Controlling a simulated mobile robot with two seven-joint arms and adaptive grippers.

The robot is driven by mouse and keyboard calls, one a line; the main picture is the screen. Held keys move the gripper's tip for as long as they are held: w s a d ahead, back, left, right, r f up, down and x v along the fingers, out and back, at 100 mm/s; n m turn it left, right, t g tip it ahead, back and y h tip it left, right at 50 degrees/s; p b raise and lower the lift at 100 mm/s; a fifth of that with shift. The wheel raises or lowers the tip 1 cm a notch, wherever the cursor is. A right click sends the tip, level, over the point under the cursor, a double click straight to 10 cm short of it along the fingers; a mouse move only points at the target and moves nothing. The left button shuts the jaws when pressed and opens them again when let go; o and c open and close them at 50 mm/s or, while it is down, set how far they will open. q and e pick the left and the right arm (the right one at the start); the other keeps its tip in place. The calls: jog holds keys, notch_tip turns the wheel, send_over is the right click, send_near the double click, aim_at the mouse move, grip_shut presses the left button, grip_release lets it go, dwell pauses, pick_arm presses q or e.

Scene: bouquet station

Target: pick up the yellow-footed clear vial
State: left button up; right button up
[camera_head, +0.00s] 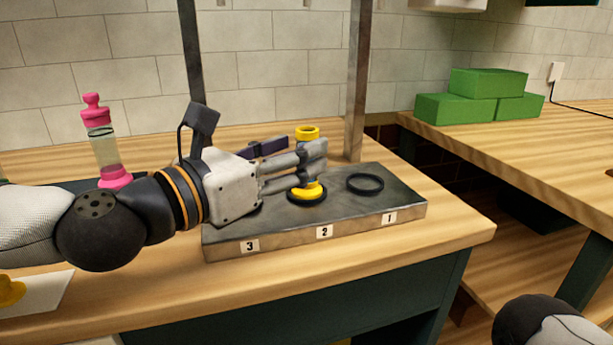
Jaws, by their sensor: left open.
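The yellow-footed vial stands upright at the slot marked 2 of a dark metal rack (288,222). Its yellow top ring (307,132) shows above my left gripper's fingers and its yellow foot (308,193) below them. The fingers hide most of its clear body. My left gripper (312,165) reaches in from the left at the vial's mid-height, with its fingers open at the vial. I cannot tell whether they touch it. The vial's foot sits in a dark ring on the rack. My right gripper is out of view.
A pink-capped, pink-footed vial (100,142) stands behind my left arm. Slot 1's dark ring (365,183) is empty. Metal posts (356,85) rise behind the rack. Green blocks (478,97) sit on the right counter. A yellow object (10,291) lies at the left edge.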

pick_arm(q)
jog(key=x, duration=0.3)
jog(key=shift+w+d, duration=0.1)
jog(key=shift+d, duration=0.05)
grip_shut()
jog(key=shift+r, duration=0.1)
